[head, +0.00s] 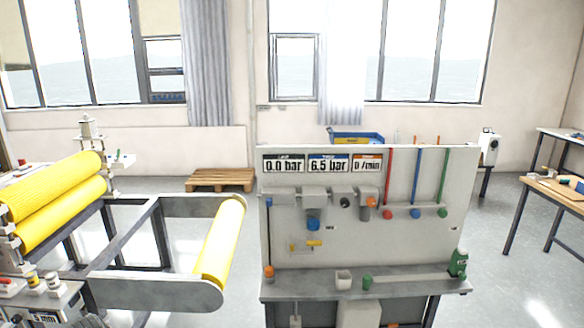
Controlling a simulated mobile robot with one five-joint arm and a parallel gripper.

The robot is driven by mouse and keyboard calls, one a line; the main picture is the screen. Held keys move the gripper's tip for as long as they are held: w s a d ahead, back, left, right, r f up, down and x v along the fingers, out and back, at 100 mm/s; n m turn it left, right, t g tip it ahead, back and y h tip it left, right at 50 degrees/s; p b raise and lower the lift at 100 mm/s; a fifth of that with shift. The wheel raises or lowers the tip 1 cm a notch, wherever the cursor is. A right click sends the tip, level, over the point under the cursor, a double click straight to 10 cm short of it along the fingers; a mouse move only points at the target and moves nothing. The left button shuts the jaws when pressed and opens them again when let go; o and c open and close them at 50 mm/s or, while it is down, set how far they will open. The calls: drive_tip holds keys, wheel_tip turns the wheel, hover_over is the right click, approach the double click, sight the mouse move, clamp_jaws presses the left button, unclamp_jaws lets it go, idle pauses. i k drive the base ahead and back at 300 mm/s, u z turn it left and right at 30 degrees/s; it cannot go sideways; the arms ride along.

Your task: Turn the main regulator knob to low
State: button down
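An upright grey panel (370,245) stands right of centre in the head view. Three displays at its top read 0.0 bar (283,164), 6.5 bar (328,164) and 0 /min (367,164). Below them is a row of grey fittings with a blue knob (313,224) pointing down and an orange knob (371,201). Labels are too small to read, so I cannot tell which knob is the main regulator or its setting. My gripper is not in view.
Red (389,178), blue (417,177) and green (443,176) lines run down the panel. A yellow-roller machine (155,293) stands left, a wooden table (553,194) right.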

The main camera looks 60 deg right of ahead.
sight(344, 203)
drive_tip(key=z, duration=1.75)
